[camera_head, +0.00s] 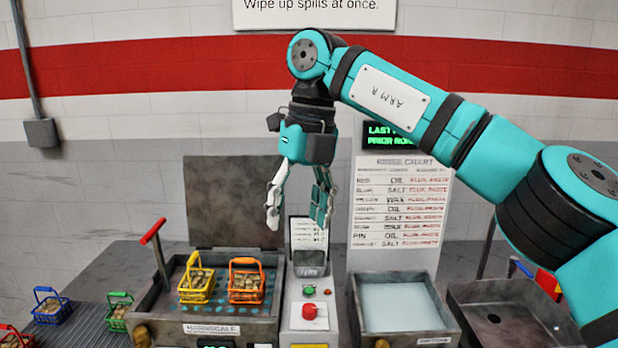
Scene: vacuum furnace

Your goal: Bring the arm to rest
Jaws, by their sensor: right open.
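My right arm (432,112) is teal with black bands and reaches in from the right edge. Its elbow is high and its wrist bends downward. My right gripper (297,203) hangs pointing down above the control panel, with its fingers apart and nothing between them. One finger looks pale and the other teal. My left gripper is out of view.
An open furnace tray (172,312) holds a yellow basket (196,282) and an orange basket (246,284). A control panel (308,290) has a red button (309,311). A pale-filled basin (395,308) and a dark basin (500,312) stand right. Blue (47,309) and green (118,312) baskets sit left.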

